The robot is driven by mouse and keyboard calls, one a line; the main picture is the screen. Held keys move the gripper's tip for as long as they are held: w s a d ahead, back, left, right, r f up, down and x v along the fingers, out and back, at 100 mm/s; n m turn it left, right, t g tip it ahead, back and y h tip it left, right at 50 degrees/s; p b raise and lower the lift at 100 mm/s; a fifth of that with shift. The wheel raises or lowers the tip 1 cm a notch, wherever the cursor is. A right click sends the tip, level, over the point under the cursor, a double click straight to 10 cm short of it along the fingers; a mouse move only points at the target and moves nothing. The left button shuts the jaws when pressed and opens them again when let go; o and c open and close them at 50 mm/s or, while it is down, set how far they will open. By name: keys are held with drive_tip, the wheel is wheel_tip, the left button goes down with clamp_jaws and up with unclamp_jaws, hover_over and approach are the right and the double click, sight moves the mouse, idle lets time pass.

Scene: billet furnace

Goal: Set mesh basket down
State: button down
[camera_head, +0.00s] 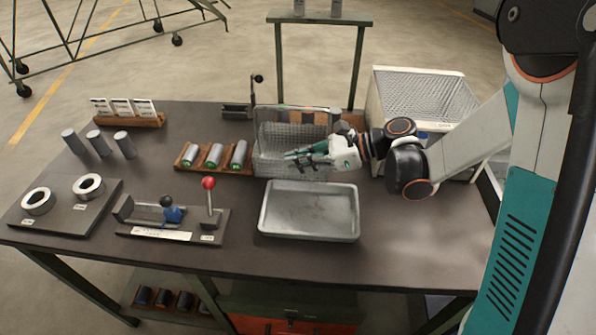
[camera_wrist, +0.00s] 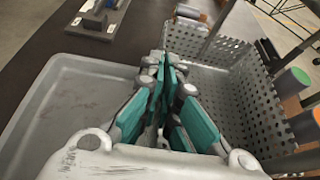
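The mesh basket (camera_head: 270,160) is a grey perforated open box on the table, behind the shallow tray. It looks level; I cannot tell whether its bottom fully touches the table. My gripper (camera_head: 292,155) has teal fingers and lies along the basket's near side, pointing left. In the wrist view the basket (camera_wrist: 255,105) opens to the right of my gripper (camera_wrist: 172,75). The fingers are close together and appear shut on the basket's near wall, though they hide the pinched part.
The grey metal tray (camera_head: 309,232) lies just in front of the basket. A rack of cylinders (camera_head: 200,168) stands close on its left. A lever fixture (camera_head: 172,232) sits at front left. A white mesh-lined bin (camera_head: 420,75) stands behind right. The table's right front is clear.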

wheel_tip(320, 180, down, 3)
drive_tip(key=shift+r+b, duration=0.1)
drive_tip(key=shift+b, duration=0.35)
drive_tip(key=c, duration=1.8)
unclamp_jaws()
